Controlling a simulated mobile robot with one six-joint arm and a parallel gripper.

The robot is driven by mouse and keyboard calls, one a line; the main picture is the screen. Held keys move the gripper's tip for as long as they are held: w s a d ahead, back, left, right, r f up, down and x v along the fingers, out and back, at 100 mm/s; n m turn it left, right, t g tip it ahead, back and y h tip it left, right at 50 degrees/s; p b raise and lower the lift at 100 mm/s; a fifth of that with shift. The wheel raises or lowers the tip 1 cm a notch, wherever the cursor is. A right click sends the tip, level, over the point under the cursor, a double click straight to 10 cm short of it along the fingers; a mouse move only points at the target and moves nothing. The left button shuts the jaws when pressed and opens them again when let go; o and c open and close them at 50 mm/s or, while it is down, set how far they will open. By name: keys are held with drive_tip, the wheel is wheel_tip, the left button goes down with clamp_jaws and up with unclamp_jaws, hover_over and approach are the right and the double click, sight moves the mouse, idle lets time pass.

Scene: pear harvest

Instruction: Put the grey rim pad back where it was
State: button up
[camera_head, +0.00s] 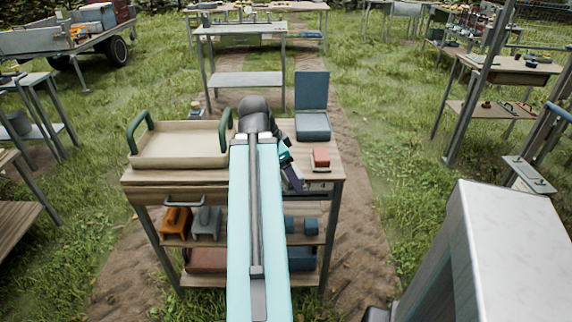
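My arm reaches over a wooden work table (160,178), and my gripper (292,178) is at its right part, left of a small red block (321,158). The gripper is small and partly behind my arm, so I cannot tell whether it is open or holds anything. I cannot make out the grey rim pad for certain. A grey object (207,222) sits on the shelf under the table, right of an orange one (176,220).
A beige tray (180,160) with green handles stands on the table's left. A blue box (312,124) with a raised lid stands at the back right. Blue blocks (310,225) lie on the shelf. Grass surrounds the table; other tables stand behind and right.

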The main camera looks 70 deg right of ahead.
drive_tip(key=shift+w+d+r+p, duration=0.1)
drive_tip(key=shift+p, duration=0.45)
drive_tip(key=shift+w+d+r+p, duration=0.1)
drive_tip(key=shift+d+p, duration=0.1)
drive_tip(key=shift+p, duration=0.5)
drive_tip(key=p, duration=0.2)
drive_tip(key=d+p, duration=0.1)
drive_tip(key=p, duration=0.1)
drive_tip(key=shift+w+d, duration=0.1)
drive_tip(key=shift+w, duration=0.15)
drive_tip(key=p, duration=0.2)
drive_tip(key=shift+w+d+p, duration=0.15)
drive_tip(key=shift+d+p, duration=0.1)
drive_tip(key=shift+p, duration=0.1)
drive_tip(key=w+d+p, duration=0.1)
drive_tip(key=w+d, duration=0.1)
drive_tip(key=d, duration=0.2)
drive_tip(key=w+d+f+p, duration=0.1)
drive_tip(key=w+d, duration=0.1)
drive_tip(key=d, duration=0.2)
drive_tip(key=w+d+p, duration=0.1)
drive_tip(key=d, duration=0.3)
drive_tip(key=shift+w+f, duration=0.4)
drive_tip(key=shift+f, duration=0.2)
drive_tip(key=shift+f+p, duration=0.95)
drive_tip(key=shift+f, duration=0.7)
drive_tip(key=shift+f, duration=0.15)
